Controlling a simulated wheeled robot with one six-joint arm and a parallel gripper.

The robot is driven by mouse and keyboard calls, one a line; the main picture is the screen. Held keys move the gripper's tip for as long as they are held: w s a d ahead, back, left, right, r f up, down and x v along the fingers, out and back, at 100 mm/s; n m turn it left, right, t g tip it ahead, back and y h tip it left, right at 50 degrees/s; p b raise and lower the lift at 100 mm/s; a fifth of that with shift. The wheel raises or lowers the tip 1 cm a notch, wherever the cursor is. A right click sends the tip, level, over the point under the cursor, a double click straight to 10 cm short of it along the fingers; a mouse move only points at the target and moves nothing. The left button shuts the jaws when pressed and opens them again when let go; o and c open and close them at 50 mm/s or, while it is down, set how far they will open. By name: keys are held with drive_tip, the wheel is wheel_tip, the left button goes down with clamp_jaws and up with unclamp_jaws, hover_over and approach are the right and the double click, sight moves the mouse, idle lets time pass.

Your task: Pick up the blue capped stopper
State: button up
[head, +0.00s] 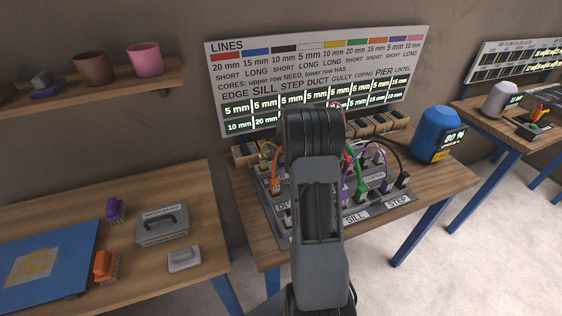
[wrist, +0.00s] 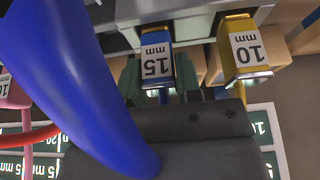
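The blue capped stopper (wrist: 157,57) has a white label reading "15 mm", upside down in the wrist view. It sits against the edge of a grey block (wrist: 175,12), and I cannot tell whether it is seated in it. The two dark green fingers of my gripper (wrist: 158,84) stand on either side of the stopper's lower part, with no visible gap. The gripper looks shut on it. A thick blue cord (wrist: 75,85) curves close in front of the wrist camera. In the head view my arm hides the gripper and the stopper.
A yellow stopper (wrist: 243,48) labelled "10 mm" stands close to the right of the blue one. A pink stopper (wrist: 14,92) and a red cord (wrist: 32,136) are at the left. A lines board (head: 318,75) stands behind the wooden bench (head: 432,178).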

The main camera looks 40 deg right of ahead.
drive_tip(key=c, duration=0.4)
drive_tip(key=shift+c, duration=0.3)
drive_tip(key=shift+r, duration=0.2)
